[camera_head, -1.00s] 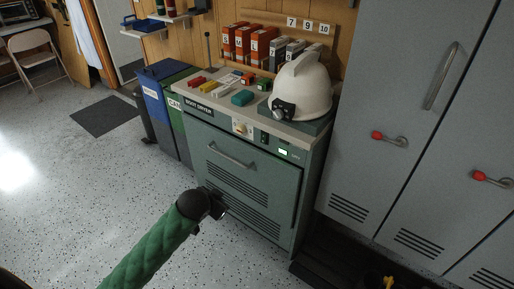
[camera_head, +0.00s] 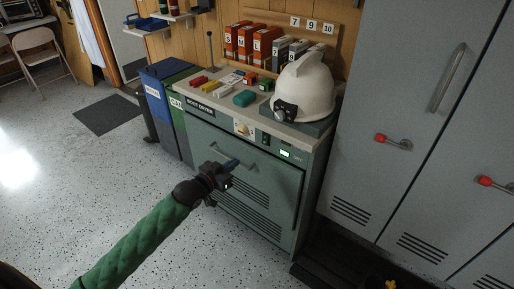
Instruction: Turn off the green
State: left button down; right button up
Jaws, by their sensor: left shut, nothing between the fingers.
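The green boot dryer (camera_head: 283,193) is a cabinet with a "BOOT DRYER" label, a louvred door and a bar handle (camera_head: 218,150). Its front strip has a cream panel with a dial (camera_head: 243,128), a dark switch (camera_head: 266,140) and a lit green display (camera_head: 286,154). Which way the switch is set is too small to tell. My left gripper (camera_head: 232,164) is shut and empty in front of the door, below the dial and near the handle in the picture. I cannot tell whether it touches the door. My right gripper is not in view.
A white helmet (camera_head: 304,84) with a lamp and several small coloured blocks (camera_head: 244,98) lie on the dryer top. Blue (camera_head: 152,108) and green bins stand at its left. Grey lockers (camera_head: 386,100) with red-tipped handles stand at the right. The floor at the left is open.

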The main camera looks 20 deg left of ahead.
aim_at(263, 143)
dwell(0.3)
